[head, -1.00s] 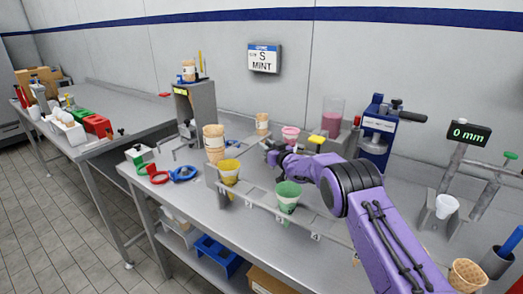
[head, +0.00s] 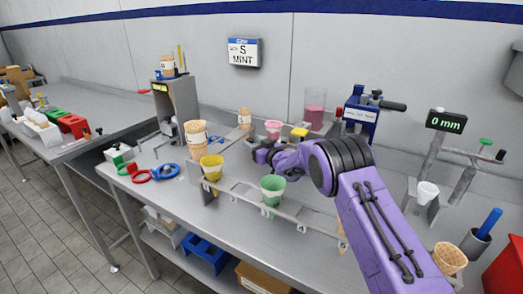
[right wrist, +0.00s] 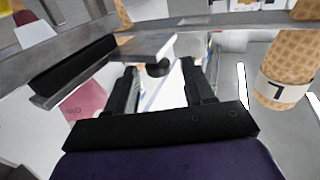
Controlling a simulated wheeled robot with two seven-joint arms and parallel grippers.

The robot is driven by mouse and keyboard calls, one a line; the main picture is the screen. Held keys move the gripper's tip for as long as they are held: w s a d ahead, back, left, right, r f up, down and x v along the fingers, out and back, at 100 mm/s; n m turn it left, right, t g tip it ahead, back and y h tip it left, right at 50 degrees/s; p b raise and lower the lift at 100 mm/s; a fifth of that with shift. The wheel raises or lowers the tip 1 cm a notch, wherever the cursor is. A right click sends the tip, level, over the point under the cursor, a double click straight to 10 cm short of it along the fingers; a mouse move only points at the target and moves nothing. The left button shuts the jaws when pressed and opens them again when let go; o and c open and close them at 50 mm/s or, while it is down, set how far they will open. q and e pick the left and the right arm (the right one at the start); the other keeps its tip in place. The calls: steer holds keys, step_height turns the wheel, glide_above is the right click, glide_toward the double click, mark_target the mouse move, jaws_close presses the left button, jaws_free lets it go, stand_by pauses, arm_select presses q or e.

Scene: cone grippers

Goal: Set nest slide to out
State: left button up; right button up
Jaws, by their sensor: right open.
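In the right wrist view, a flat grey metal plate (right wrist: 140,46) with a small round black knob (right wrist: 159,69) under its end appears to be the nest slide. My right gripper (right wrist: 160,82) is open, with its two dark fingers on either side of the knob. I cannot tell whether they touch it. In the head view, my right gripper (head: 262,153) is low over the bench, behind the green cup (head: 272,188). The slide is hard to make out there, and I cannot tell its setting. My left gripper is not in view.
A waffle cone with a white label (right wrist: 287,75) stands close right of the right fingers. A pink cup (head: 273,129) stands behind the gripper. A numbered rail with a yellow cup (head: 211,167) runs along the front. A grey column (head: 177,105) stands left.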

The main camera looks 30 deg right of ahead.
steer(key=s+b, duration=0.1)
steer(key=s, duration=0.6)
steer(key=shift+d, duration=0.3)
